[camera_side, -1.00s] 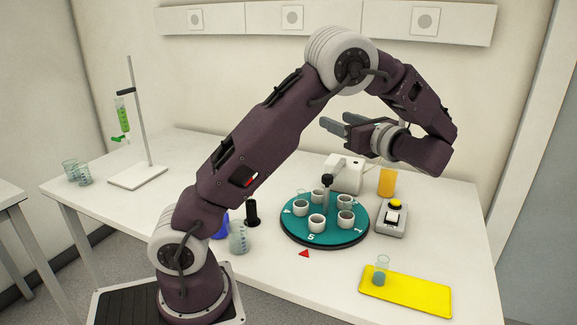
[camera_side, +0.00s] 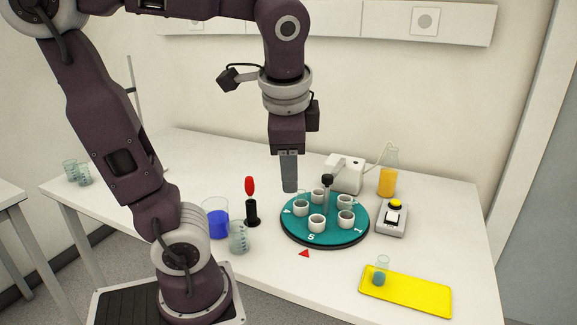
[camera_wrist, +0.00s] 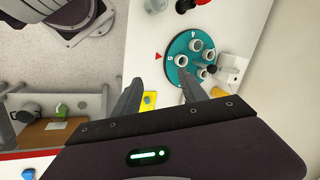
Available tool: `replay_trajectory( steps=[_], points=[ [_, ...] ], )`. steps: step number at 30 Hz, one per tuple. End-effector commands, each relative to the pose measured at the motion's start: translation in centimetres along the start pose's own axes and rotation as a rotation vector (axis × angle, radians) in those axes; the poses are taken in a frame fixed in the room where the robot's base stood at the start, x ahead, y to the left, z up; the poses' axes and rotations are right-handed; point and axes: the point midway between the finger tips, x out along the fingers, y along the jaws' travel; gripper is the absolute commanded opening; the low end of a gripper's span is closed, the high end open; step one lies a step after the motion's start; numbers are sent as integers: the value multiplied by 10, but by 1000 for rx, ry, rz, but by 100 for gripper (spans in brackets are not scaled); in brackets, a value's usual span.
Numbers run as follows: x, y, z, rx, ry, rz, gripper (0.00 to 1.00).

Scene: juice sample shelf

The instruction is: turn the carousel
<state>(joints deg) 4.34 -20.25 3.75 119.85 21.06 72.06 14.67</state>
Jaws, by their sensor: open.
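The carousel (camera_side: 290,228) is a round teal disc with a dark rim, with numbers on its top and several white cups standing in a ring. A post with a black knob (camera_side: 327,180) rises from it. A red triangle (camera_side: 304,253) lies on the table in front of the disc, close to the number 5. The carousel (camera_wrist: 174,75) also shows at the upper right in the wrist view. My gripper (camera_side: 290,190) points down above the table, over the back left side of the carousel, touching nothing. In the wrist view its two fingers (camera_wrist: 160,88) are apart with nothing between them.
A red-handled lever (camera_side: 250,188), a beaker of blue liquid (camera_side: 217,225) and a clear beaker (camera_side: 238,238) stand left of the carousel. A button box (camera_side: 392,218), an orange flask (camera_side: 387,180) and a white device (camera_side: 345,178) stand right and behind. A yellow tray (camera_side: 420,296) lies front right.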

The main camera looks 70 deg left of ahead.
Motion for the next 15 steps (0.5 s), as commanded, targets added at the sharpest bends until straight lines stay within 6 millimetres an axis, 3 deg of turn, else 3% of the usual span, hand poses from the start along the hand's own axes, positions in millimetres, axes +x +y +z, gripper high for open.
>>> replay_trajectory(
  steps=[4,12,15],
  points=[
    [-6,10,2,-53,50,28,50],
    [-6,12,2,-62,56,33,50],
    [-4,9,-6,-42,43,37,31]
  ],
)
